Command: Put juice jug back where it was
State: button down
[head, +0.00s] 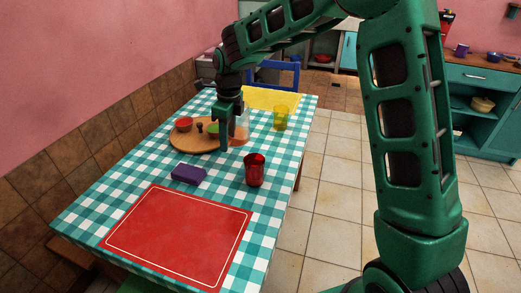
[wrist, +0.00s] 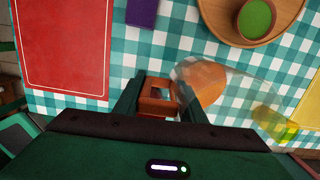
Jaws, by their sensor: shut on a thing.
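The juice jug (head: 241,134) is a clear jug with orange juice in it, partly hidden behind my gripper in the head view. In the wrist view its clear body (wrist: 211,82) extends to the right of my fingers, and its orange-brown handle (wrist: 157,105) is between them. My gripper (head: 226,140) points down over the table and is shut on the jug's handle. The jug is beside the right side of the round wooden board. I cannot tell whether its base touches the tablecloth.
The wooden board (head: 180,141) carries a red bowl (head: 184,124) and a green-filled bowl (wrist: 256,18). A purple block (head: 188,174), red cup (head: 254,170), yellow glass (head: 281,118) and red placemat (head: 180,235) are nearby. Checked cloth is clear between them.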

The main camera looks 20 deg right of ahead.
jog(key=shift+w+d, duration=0.2)
jog(key=shift+d, duration=0.25)
jog(key=w+d+f, duration=0.2)
jog(key=d, duration=0.1)
jog(key=w+d+f, duration=0.2)
jog(key=d, duration=0.1)
jog(key=w+d+f, duration=0.2)
jog(key=d+f, duration=0.1)
jog(key=d, duration=0.1)
jog(key=shift+f, duration=1.95)
jog(key=shift+f, duration=0.1)
jog(key=c, duration=1.2)
grip_release()
jog(key=shift+s, duration=0.1)
jog(key=shift+o, duration=0.2)
notch_tip(320, 180, up, 12)
jog(key=shift+s+d, duration=0.3)
jog(key=shift+d, duration=0.15)
